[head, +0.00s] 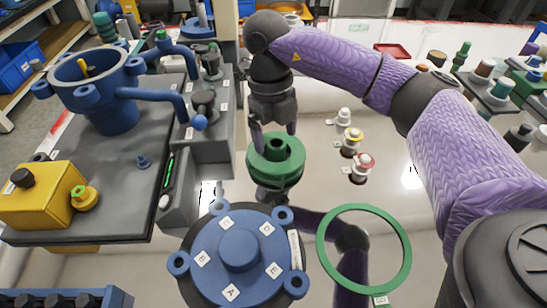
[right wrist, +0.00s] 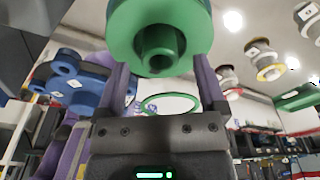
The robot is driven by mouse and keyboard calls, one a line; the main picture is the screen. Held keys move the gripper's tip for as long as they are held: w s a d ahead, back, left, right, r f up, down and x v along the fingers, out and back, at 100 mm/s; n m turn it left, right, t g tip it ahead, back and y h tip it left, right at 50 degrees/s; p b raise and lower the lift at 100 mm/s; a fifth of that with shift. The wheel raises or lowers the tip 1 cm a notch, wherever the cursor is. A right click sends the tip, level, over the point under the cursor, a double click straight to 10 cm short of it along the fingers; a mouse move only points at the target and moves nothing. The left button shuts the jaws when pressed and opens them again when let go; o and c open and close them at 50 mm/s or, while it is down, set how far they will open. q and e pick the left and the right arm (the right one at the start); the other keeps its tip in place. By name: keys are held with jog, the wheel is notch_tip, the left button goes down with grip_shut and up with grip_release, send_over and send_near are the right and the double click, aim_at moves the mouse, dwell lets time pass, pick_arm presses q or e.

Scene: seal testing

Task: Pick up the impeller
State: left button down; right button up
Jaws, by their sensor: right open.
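The impeller, a green round part with a raised hollow hub (head: 285,172), is near the middle of the head view. My right gripper (head: 273,132) comes down over it from above, open, with its fingers at the hub and upper face. In the right wrist view the impeller (right wrist: 190,22) fills the top, and the two fingers of my right gripper (right wrist: 161,66) reach up to it on either side. I cannot tell whether the fingers touch it. My left gripper is not in view.
A blue lettered cover (head: 204,248) lies in front of the impeller, with a green ring (head: 405,262) to its right. A grey stand with a blue housing (head: 109,117) and a yellow block (head: 40,199) is on the left. Several small knobbed parts (head: 350,142) stand to the right.

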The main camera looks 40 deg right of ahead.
jog(key=shift+s+f, duration=0.1)
jog(key=shift+f, duration=0.85)
jog(key=shift+r, duration=0.25)
grip_shut()
